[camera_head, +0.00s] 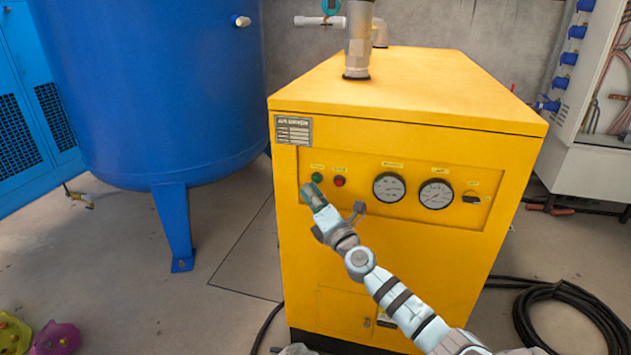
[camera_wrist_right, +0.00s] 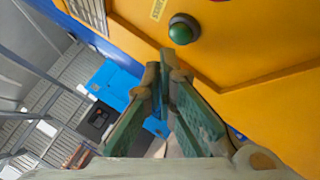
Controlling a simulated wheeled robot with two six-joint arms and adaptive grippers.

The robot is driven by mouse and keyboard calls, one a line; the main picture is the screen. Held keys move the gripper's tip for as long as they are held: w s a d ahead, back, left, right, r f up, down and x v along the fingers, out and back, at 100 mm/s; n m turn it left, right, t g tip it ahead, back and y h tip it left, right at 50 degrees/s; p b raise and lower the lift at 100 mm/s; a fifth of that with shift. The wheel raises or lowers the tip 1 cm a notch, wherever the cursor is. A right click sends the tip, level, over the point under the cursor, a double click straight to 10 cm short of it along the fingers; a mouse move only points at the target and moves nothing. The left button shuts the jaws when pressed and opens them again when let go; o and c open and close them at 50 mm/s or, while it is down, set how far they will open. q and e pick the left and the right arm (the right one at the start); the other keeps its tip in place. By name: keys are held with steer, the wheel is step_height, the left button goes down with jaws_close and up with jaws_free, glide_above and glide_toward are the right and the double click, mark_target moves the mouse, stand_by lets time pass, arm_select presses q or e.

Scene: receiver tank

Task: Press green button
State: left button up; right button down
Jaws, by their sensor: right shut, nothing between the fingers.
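The green button (camera_head: 317,178) is a small round knob on the front panel of the yellow machine (camera_head: 400,270), at the panel's left end. My right gripper (camera_head: 306,188) is shut and empty, its tip just below and slightly left of the button. In the right wrist view the green button (camera_wrist_right: 184,28) shows at the top, above the green-padded fingers (camera_wrist_right: 162,72), with a visible gap between them. I cannot tell the exact depth of that gap.
A red button (camera_head: 339,182) sits right beside the green one. Two round gauges (camera_head: 389,187) and a black switch (camera_head: 471,197) are further right on the panel. A big blue tank (camera_head: 150,90) stands left. A black hose (camera_head: 570,290) lies on the floor at right.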

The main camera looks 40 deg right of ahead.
stand_by(0.6)
steer(key=shift+w+d+b, duration=0.25)
steer(key=shift+d+b, duration=0.05)
steer(key=shift+d, duration=0.05)
steer(key=shift+w+d+b, duration=0.25)
steer(key=shift+d+b, duration=0.1)
stand_by(0.6)
stand_by(0.3)
steer(key=shift+s+a+p, duration=0.55)
steer(key=shift+a, duration=0.15)
